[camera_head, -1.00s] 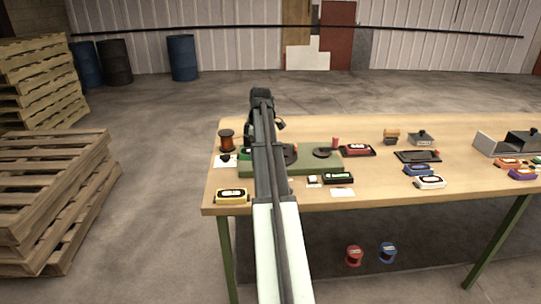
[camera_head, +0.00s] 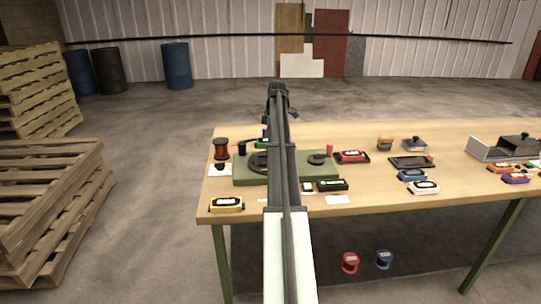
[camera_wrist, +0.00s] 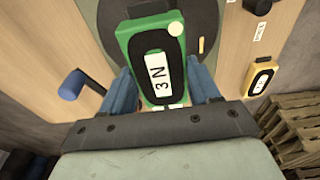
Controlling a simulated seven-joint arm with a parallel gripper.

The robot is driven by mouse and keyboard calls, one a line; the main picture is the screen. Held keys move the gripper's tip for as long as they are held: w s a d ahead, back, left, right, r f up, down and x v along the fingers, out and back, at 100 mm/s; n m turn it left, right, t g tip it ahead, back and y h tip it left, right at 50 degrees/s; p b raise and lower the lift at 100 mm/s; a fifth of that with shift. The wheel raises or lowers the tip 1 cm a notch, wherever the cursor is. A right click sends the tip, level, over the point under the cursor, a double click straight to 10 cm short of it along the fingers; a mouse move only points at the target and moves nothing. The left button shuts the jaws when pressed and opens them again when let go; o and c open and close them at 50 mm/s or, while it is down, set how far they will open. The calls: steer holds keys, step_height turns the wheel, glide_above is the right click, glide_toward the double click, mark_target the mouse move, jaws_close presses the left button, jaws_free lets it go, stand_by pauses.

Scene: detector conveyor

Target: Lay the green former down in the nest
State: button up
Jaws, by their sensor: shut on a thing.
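The green former (camera_wrist: 152,57) is a flat green block with a black centre and a white label that reads 3 N. My gripper (camera_wrist: 163,88) is shut on it, with a blue finger on each side. In the head view the former (camera_head: 263,143) is a small green patch at the left back of the table, partly hidden by my arm. The wrist view shows it over a dark round plate (camera_wrist: 205,22); its height above that cannot be told. The green fixture base (camera_head: 242,174) has dark round parts on top. I cannot make out which part is the nest.
A copper spool (camera_head: 221,148) stands left of the base. A blue-ended handle (camera_wrist: 72,85) sticks up near my gripper. Several blocks lie further right.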

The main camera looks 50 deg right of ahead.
steer(key=shift+f, duration=3.5)
steer(key=shift+f, duration=0.1)
steer(key=o, duration=1.2)
steer(key=shift+c, duration=0.2)
steer(key=r, duration=0.8)
steer(key=s+d+r, duration=0.1)
steer(key=r, duration=0.3)
steer(key=shift+r, duration=0.1)
